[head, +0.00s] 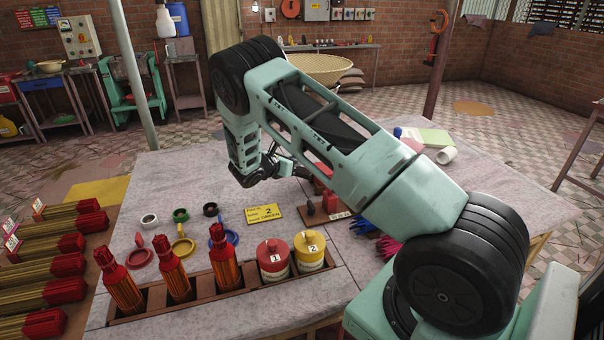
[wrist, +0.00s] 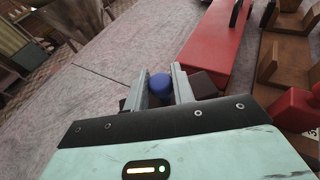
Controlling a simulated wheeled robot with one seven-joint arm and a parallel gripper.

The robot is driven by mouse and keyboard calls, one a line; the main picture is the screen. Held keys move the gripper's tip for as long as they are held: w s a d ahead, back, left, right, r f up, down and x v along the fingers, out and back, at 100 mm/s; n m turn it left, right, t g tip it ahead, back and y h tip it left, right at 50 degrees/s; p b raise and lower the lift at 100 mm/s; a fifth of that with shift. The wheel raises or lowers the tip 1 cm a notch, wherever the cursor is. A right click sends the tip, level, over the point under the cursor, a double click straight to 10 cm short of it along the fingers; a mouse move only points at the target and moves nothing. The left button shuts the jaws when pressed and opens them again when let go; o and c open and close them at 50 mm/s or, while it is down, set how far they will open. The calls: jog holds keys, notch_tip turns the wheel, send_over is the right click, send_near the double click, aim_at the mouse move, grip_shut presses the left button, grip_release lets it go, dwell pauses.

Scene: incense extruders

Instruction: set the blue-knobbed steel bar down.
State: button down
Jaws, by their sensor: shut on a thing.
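In the wrist view, a round blue knob (wrist: 160,86) sits between the two grey fingers of my gripper (wrist: 161,82), which is shut on it. The steel bar below the knob is hidden, so I cannot tell whether it touches anything. A dark brown block (wrist: 204,86) shows just behind and beside the fingers. In the head view, my gripper (head: 296,171) points right over the table, partly behind my own arm. The knob and bar cannot be made out there.
A long red body (wrist: 212,52) and wooden holders (wrist: 291,47) lie right of the gripper in the wrist view. The stone-topped table (head: 187,183) has a yellow card (head: 263,213), several coloured rings and a front rack with red-topped bundles, a red jar (head: 272,262) and yellow jar (head: 309,252).

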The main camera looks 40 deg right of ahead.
jog(key=shift+f+p, duration=0.6)
jog(key=shift+f, duration=2.15)
jog(key=shift+f, duration=0.2)
jog(key=c, duration=1.2)
grip_release()
jog(key=shift+c, duration=0.2)
jog(key=shift+o, duration=0.3)
jog(key=shift+r, duration=0.1)
